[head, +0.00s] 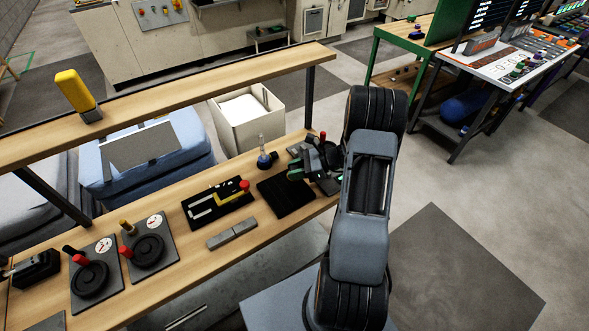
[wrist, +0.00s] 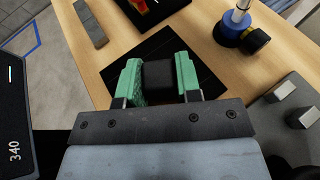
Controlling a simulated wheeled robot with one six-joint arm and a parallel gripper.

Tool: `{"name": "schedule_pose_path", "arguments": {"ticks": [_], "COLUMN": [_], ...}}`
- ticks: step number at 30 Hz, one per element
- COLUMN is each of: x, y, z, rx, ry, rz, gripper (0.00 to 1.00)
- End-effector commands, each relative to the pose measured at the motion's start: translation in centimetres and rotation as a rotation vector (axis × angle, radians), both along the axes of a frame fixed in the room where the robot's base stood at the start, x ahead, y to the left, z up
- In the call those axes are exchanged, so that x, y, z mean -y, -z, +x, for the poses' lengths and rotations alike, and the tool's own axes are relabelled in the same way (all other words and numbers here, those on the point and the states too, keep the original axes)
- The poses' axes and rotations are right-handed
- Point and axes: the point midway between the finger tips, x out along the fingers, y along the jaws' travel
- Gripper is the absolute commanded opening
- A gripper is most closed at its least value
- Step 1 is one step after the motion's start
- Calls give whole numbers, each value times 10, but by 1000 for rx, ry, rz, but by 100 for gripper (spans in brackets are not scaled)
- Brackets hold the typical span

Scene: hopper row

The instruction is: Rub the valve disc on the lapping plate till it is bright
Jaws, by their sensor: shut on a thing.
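My gripper (head: 296,174) is over the right end of the wooden bench. In the wrist view, its green-padded fingers (wrist: 158,82) are shut on a dark, block-shaped piece (wrist: 158,76), which I take to be the valve disc or its grip. The flat black square plate (head: 283,200), apparently the lapping plate, lies on the bench under the fingers; it also shows in the wrist view (wrist: 207,78). The underside of the held piece is hidden, so I cannot tell its brightness or whether it touches the plate.
A blue-based bottle (head: 264,160) stands close behind the plate. A black tray with yellow and red parts (head: 217,203) and a grey bar (head: 231,234) lie to the left. Dial units (head: 148,250) stand further left. A raised shelf (head: 180,90) runs along the back.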

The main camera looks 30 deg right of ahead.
Motion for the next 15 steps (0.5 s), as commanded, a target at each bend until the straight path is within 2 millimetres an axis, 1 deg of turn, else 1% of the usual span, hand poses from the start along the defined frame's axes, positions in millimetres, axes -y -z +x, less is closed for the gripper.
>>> {"name": "schedule_pose_path", "arguments": {"ticks": [1, 5, 6, 7, 15], "x": [0, 0, -8, -13, -48], "y": [14, 34, 26, 25, 25], "z": [0, 0, -1, -1, -5], "rx": [0, -1, -1, -1, 1], "ry": [0, 0, -3, -4, -2], "rz": [0, 0, 0, 1, 1], "gripper": [4, 4, 4, 4, 4]}}
